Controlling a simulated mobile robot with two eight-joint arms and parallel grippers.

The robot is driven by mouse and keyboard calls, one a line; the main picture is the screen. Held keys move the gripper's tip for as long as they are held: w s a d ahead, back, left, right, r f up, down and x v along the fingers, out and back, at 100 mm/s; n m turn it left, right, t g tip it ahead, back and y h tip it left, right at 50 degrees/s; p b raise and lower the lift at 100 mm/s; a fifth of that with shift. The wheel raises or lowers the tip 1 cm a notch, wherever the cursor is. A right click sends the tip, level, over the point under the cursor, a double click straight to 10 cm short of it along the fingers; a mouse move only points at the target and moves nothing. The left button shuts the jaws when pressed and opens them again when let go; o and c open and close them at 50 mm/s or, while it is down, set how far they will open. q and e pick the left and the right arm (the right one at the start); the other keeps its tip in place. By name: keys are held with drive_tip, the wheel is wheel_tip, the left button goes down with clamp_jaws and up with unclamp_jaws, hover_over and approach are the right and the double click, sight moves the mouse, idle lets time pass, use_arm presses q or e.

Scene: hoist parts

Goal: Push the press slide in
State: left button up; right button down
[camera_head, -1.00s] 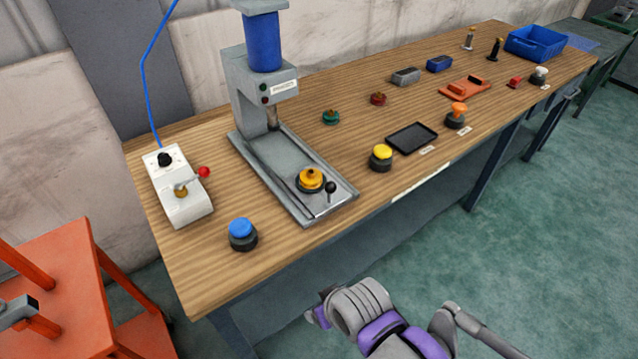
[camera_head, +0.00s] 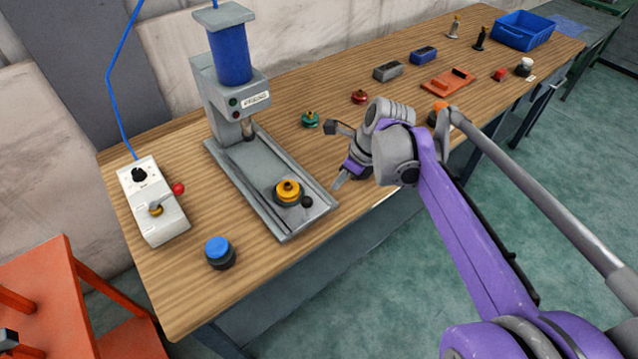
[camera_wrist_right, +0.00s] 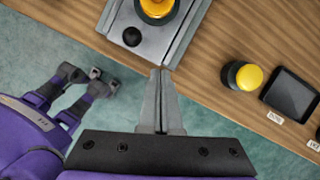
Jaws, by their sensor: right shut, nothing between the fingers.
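The press (camera_head: 222,95) stands on the bench with its grey slide and base reaching toward the front edge. A yellow-orange round part (camera_head: 288,190) sits near the slide's front, with a black knob (camera_head: 307,202) beside it; the knob (camera_wrist_right: 132,36) also shows in the wrist view. My right gripper (camera_head: 338,186) is shut and empty just off the front right corner of the press base. In the wrist view its fingertips (camera_wrist_right: 161,72) lie close to that corner; I cannot tell whether they touch.
A white control box (camera_head: 152,205) with a red-knobbed lever and a blue button (camera_head: 219,252) are left of the press. A yellow button (camera_wrist_right: 243,75) and black tray (camera_wrist_right: 291,93) lie to its right. An orange stand (camera_head: 50,290) is at lower left.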

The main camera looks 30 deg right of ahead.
sight(311, 193)
drive_tip(key=x, duration=0.9)
drive_tip(key=shift+s+a+f+b, duration=0.1)
drive_tip(key=shift+a+f+b, duration=0.1)
drive_tip(key=shift+b, duration=0.2)
drive_tip(key=w, duration=0.1)
drive_tip(key=w+a, duration=0.1)
drive_tip(key=shift+w+a+f, duration=0.15)
drive_tip(key=shift+w+a, duration=0.1)
drive_tip(key=shift+w, duration=0.15)
drive_tip(key=shift+w+a+p, duration=0.15)
drive_tip(key=shift+w+p, duration=0.15)
drive_tip(key=shift+w, duration=0.15)
